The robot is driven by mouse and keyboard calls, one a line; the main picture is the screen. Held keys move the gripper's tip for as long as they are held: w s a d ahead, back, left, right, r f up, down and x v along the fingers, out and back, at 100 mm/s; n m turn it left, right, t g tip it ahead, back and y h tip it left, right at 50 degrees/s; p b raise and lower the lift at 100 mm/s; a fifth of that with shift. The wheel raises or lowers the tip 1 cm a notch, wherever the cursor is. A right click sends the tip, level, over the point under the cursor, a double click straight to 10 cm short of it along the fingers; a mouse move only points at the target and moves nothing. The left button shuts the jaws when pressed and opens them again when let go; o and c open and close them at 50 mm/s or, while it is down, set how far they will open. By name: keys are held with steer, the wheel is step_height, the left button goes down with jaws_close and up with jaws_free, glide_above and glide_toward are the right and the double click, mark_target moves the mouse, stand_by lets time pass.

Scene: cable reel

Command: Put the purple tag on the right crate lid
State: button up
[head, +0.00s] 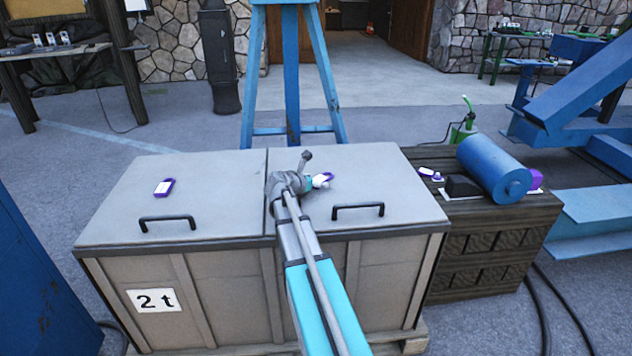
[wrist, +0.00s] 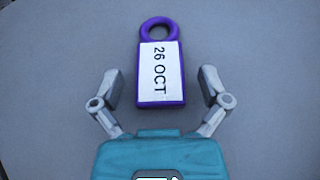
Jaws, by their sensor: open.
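A purple tag (wrist: 161,75) with a white label reading "26 OCT" lies flat on a grey surface in the wrist view. It lies between and just beyond the open, apart fingers of my gripper (wrist: 160,86). In the head view my gripper (head: 318,183) is low over the right crate lid (head: 390,180), near its left edge, and a purple tag (head: 328,177) shows beside it, partly hidden. Another purple tag (head: 164,187) with a white label lies on the left crate lid (head: 215,175).
A dark wooden crate (head: 480,245) at the right bears a blue cylinder (head: 494,168), a black block (head: 462,186) and small purple-and-white items (head: 430,174). Black handles (head: 167,222) (head: 358,211) rise near the front of both lids. A blue trestle (head: 291,80) stands behind.

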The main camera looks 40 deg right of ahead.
steer(key=shift+r, duration=0.15)
steer(key=shift+a+r, duration=0.1)
steer(key=p+v, duration=0.5)
steer(key=v, duration=0.6)
steer(key=shift+s+a+r, duration=0.1)
steer(key=shift+s+a, duration=0.05)
steer(key=shift+a, duration=0.2)
stand_by(0.6)
